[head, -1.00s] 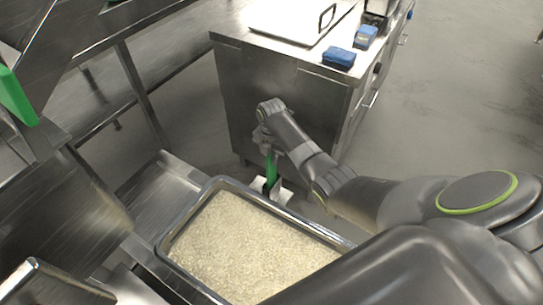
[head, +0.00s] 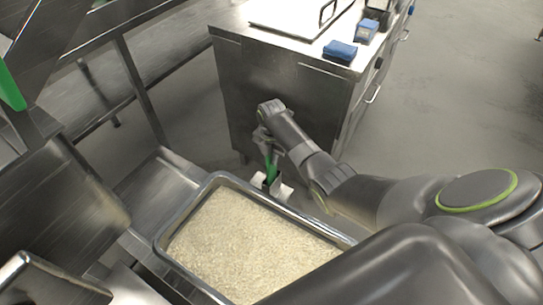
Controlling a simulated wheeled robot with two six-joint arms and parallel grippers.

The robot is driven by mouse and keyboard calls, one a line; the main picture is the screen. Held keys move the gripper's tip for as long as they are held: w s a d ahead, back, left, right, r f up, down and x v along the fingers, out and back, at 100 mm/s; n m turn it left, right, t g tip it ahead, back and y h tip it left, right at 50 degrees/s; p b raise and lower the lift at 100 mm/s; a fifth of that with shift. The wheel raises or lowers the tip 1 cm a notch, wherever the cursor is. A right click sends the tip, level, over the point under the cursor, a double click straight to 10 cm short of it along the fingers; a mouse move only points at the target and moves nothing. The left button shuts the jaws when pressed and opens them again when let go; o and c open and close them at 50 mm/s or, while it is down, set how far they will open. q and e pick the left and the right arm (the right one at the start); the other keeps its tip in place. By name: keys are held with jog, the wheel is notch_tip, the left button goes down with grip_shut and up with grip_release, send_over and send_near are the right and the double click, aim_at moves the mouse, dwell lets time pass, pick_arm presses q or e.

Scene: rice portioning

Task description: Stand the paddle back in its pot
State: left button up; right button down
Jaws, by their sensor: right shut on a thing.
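The paddle (head: 270,170) shows as a short length of green handle just beyond the far right corner of the rice pan. My right gripper (head: 268,148) is shut on the upper part of it, and the handle hangs down nearly upright. My left gripper is not in view.
A deep metal pan of rice (head: 178,222) lies in front. A steel cabinet (head: 243,85) stands behind my right gripper, with a blue block (head: 340,52) on top. Steel shelving with a green part (head: 10,90) is at the left.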

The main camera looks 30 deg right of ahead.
jog(key=c, duration=1.4)
grip_release()
notch_tip(320, 180, up, 18)
jog(key=p, duration=0.2)
jog(key=shift+f, duration=0.25)
